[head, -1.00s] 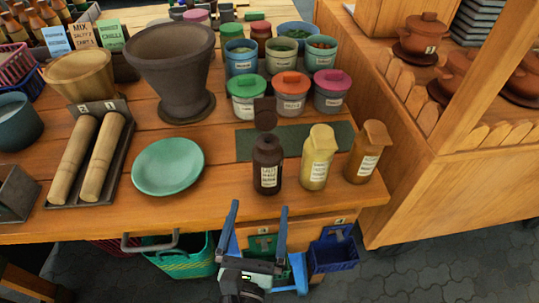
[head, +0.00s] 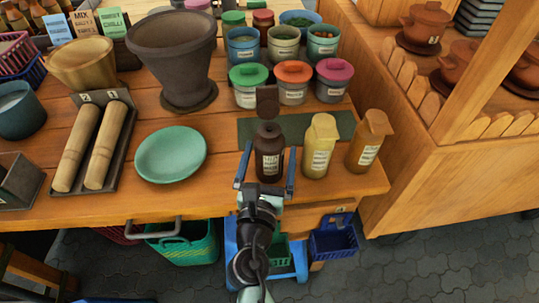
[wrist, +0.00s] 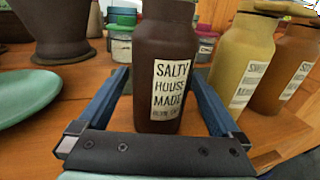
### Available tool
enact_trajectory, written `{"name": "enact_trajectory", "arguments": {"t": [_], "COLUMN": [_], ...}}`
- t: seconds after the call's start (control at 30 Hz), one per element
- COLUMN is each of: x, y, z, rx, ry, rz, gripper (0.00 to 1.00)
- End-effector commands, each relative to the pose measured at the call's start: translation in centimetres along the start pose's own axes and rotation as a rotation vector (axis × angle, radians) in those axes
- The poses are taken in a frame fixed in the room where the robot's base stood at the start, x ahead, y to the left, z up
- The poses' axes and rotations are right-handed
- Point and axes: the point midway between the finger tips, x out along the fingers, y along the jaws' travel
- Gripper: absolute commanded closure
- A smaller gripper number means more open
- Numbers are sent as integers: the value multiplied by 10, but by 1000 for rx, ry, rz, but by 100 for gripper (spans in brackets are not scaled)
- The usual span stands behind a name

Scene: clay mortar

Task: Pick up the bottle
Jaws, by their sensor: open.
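A dark brown bottle (head: 269,158) with a white label stands upright near the table's front edge. My gripper (head: 266,170) is open, with one blue finger on each side of this bottle. In the wrist view my gripper (wrist: 160,100) shows a gap between the right finger and the bottle; the left finger is also apart from it. A yellow bottle (head: 319,147) and an orange-brown bottle (head: 368,142) stand to the right.
A green plate (head: 171,154) lies to the left of the dark bottle. Lidded jars (head: 292,83) and a big mortar (head: 180,55) stand behind. Two wooden pestles (head: 90,147) lie in a tray at the left.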

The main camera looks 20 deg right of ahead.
Motion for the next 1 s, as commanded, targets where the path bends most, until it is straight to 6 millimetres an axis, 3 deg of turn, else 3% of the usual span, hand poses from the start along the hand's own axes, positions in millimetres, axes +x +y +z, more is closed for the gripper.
{"name": "enact_trajectory", "arguments": {"t": [0.17,0.67,0.87,1.0], "x": [0,0,0,0], "y": [0,0,0,0], "z": [0,3,4,14], "rx": [0,1,1,1], "ry": [0,-6,-6,-7], "rz": [0,0,0,0], "gripper": [2,90,90,90]}}
